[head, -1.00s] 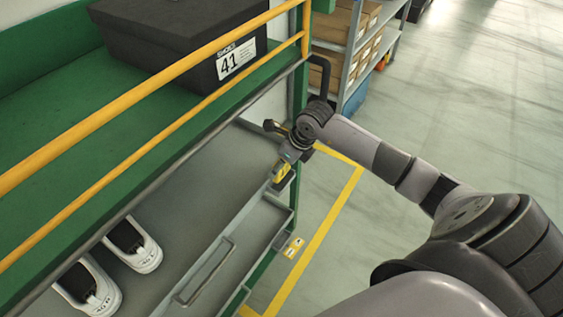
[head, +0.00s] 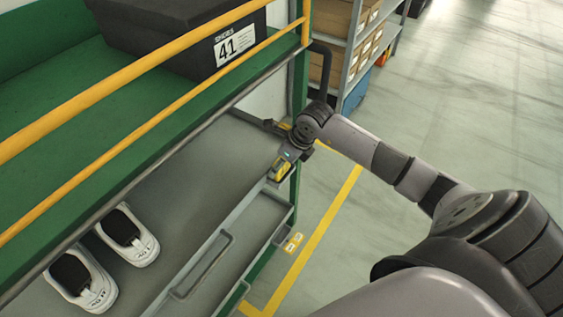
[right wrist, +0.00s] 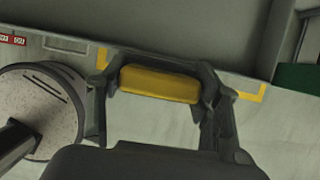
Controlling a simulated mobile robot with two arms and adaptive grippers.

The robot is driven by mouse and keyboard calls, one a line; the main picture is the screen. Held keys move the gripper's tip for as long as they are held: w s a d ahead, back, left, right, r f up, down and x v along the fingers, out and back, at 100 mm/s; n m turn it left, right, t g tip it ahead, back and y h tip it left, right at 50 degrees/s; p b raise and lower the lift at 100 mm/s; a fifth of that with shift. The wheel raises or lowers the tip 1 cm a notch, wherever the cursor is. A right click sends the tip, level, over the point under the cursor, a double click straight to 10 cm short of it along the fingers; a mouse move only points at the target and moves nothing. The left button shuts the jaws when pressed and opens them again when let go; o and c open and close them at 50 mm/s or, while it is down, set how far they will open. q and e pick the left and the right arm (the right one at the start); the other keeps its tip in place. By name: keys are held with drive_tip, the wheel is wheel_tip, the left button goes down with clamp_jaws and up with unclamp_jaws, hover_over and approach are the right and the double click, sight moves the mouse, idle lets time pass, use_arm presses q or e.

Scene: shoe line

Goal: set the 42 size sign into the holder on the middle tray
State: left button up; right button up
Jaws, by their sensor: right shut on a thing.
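My right gripper (head: 281,170) is shut on a small yellow sign (head: 283,167) over the far end of the grey tray (head: 257,217). In the right wrist view the yellow sign (right wrist: 160,84) lies across between the two fingers of the gripper (right wrist: 158,88). No number on it can be read. Behind it are the tray's grey rim and yellow corner marks (right wrist: 250,93). I cannot make out the holder clearly. My left gripper is not in view.
White shoes with dark insides (head: 127,236) stand on the left of the tray. A green shelf (head: 45,145) with yellow rails (head: 150,63) overhangs it, carrying a dark box marked 41 (head: 240,45). A yellow tag (head: 292,243) is on the tray's outer side. Open floor lies right.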

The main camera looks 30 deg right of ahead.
drive_tip(key=shift+f, duration=0.1)
drive_tip(key=o, duration=1.3)
drive_tip(key=shift+o, duration=0.4)
drive_tip(key=o, duration=0.3)
drive_tip(key=p+v, duration=0.7)
drive_tip(key=v, duration=0.4)
drive_tip(key=shift+s+p, duration=0.1)
drive_tip(key=shift+p, duration=0.2)
idle(0.4)
